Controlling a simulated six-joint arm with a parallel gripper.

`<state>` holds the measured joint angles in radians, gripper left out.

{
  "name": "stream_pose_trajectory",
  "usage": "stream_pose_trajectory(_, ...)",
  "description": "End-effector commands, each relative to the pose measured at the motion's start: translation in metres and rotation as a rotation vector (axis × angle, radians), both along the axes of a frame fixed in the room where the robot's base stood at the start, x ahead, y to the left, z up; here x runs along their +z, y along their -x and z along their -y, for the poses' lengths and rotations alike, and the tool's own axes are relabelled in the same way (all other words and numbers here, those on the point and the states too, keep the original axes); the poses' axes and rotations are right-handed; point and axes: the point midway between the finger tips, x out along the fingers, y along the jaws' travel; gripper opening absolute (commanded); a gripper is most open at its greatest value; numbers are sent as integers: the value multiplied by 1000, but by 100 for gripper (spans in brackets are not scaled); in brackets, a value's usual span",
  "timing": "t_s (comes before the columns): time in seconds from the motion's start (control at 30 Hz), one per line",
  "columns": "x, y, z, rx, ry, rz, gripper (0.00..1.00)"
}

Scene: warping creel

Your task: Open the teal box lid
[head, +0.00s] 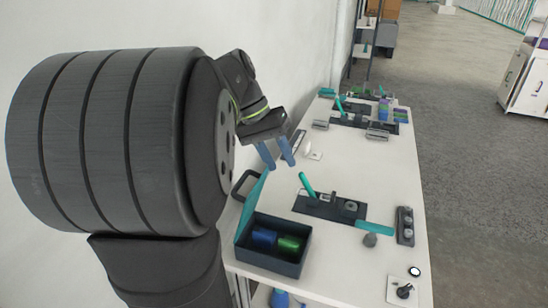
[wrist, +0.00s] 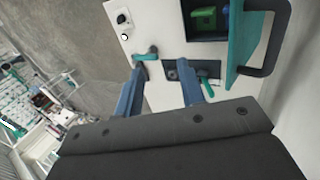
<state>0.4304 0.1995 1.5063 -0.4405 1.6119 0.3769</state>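The lid also shows in the wrist view (wrist: 243,45), upright beside the box (wrist: 208,38). My gripper (head: 277,162) is above the table, beyond the box and apart from the lid. Its two blue fingers are spread with nothing between them, as the wrist view shows (wrist: 160,95).
A dark fixture (head: 330,206) with a teal lever (head: 307,184) stands beyond the box. A teal bar (head: 374,228), a grey knob (head: 370,240) and a dark block (head: 405,225) lie to the right. A black loop handle (wrist: 278,40) sticks out beside the lid. The table's middle is mostly clear.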

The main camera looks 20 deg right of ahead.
Motion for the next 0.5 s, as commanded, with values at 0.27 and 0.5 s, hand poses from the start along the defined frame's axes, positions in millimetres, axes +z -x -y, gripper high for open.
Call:
stream_pose_trajectory(0.27,-5,-5,-4,-6,-88,62,0)
stream_pose_trajectory(0.5,-5,-30,-20,-11,-356,314,0)
